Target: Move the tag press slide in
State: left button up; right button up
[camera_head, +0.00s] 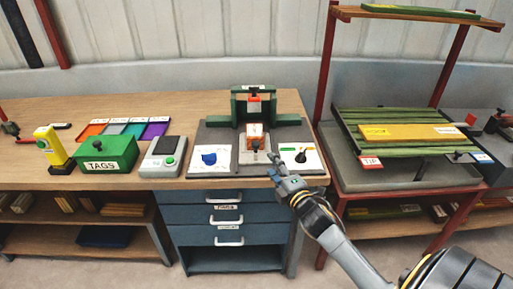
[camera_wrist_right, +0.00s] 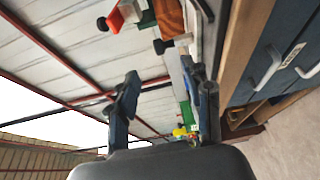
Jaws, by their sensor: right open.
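The tag press is a green frame (camera_head: 237,105) at the back of a dark grey base plate on the bench. Its slide (camera_head: 254,167) sticks out toward the front, with a wooden block (camera_head: 255,134) and a black knob on it. In the right wrist view the wooden block (camera_wrist_right: 169,17) and a black knob (camera_wrist_right: 160,47) show at the top. My right gripper (camera_head: 283,176) is open and empty, in front of and right of the slide, apart from it. Its two fingers also show in the right wrist view (camera_wrist_right: 166,95). My left gripper is out of view.
White cards (camera_head: 209,160) lie either side of the slide. Left are a grey device (camera_head: 163,157), a green TAGS box (camera_head: 107,153) and a yellow tool (camera_head: 51,146). Blue drawers (camera_head: 227,216) are below. At right is a red-framed rack (camera_head: 327,60) with a slatted green tray.

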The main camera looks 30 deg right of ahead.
aim_at(257, 146)
jog(key=w+n, duration=0.4)
jog(key=n, duration=0.2)
jog(key=w+d+n, duration=0.1)
jog(key=w+n, duration=0.3)
jog(key=n, duration=0.1)
jog(key=w+n, duration=0.4)
jog(key=n, duration=0.2)
jog(key=shift+w+d+r+n, duration=0.2)
jog(key=shift+d+n, duration=0.1)
jog(key=shift+c, duration=0.2)
grip_shut()
